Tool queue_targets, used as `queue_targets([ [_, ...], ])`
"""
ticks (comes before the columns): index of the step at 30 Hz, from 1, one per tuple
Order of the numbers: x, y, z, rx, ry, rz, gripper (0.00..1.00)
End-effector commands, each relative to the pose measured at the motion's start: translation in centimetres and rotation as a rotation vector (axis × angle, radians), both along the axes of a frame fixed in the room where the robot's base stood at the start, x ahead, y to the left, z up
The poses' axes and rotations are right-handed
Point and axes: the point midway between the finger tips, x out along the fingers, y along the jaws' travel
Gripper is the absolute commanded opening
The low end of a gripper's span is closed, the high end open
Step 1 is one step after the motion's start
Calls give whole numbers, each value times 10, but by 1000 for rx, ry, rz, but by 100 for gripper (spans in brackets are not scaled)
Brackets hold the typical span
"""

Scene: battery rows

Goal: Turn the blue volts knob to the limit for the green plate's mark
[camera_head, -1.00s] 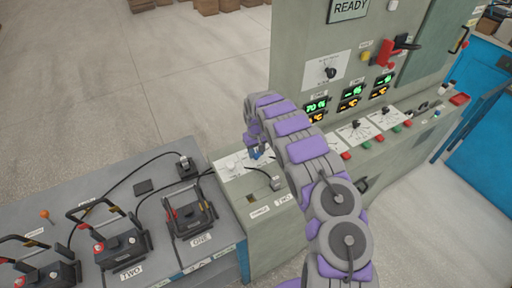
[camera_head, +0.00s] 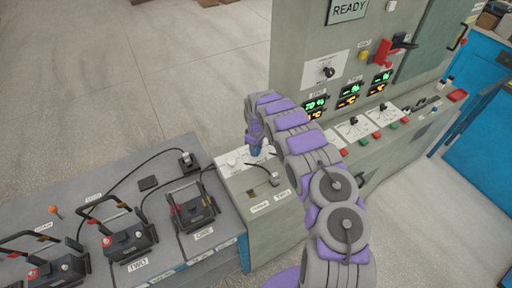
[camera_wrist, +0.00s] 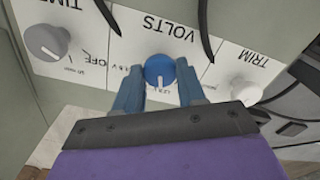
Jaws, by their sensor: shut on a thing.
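The blue volts knob (camera_wrist: 160,70) sits on a white panel under the upside-down word VOLTS in the wrist view. Its white pointer line faces toward my gripper, at the bottom of the picture. My gripper (camera_wrist: 160,88) has its two blue fingers on either side of the knob and is shut on it. In the head view my gripper (camera_head: 256,148) reaches down to the white panel on the console's near end and hides the knob there. Small print beside the knob is too blurred to read fully. I cannot make out a green plate.
A grey time knob (camera_wrist: 47,42) and a pale trim knob (camera_wrist: 246,90) flank the blue knob. A dark cable hangs close by. Batteries such as ONE (camera_head: 192,211) and TWO (camera_head: 128,240) stand on the bench at left. A READY screen (camera_head: 348,10) is above.

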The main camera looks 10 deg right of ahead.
Motion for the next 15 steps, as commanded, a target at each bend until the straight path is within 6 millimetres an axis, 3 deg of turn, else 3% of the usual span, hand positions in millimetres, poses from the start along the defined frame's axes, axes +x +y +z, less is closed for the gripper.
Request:
queue_targets([
  [11,1,0,0,0,-3,3,9],
  [12,1,0,0,0,-3,3,43],
  [15,1,0,1,0,-3,3,52],
])
